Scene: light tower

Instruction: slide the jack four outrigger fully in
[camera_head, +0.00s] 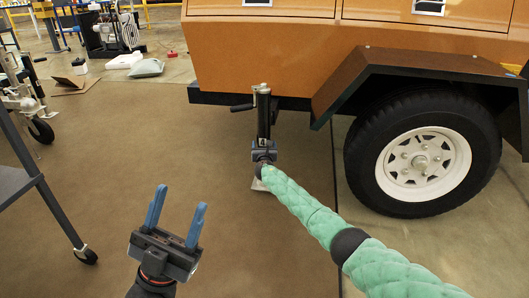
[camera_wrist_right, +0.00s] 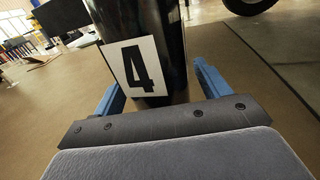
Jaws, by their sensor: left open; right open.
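Jack four (camera_head: 263,112) is a black upright post under the lower edge of the orange trailer body (camera_head: 262,52), left of the wheel. My right gripper (camera_head: 264,148) is at the post's lower part. In the right wrist view the post with its white "4" label (camera_wrist_right: 139,66) stands between the open blue fingers (camera_wrist_right: 160,80); contact cannot be told. The outrigger's beam is not clearly seen. My left gripper (camera_head: 180,198) is open and empty, away from the trailer.
The trailer wheel (camera_head: 420,160) and its brown fender (camera_head: 350,82) stand right of the jack. A dark-legged stand (camera_head: 48,195) with a caster is at left. A grey-green bag (camera_head: 147,68) lies farther back. The floor left of the jack is clear.

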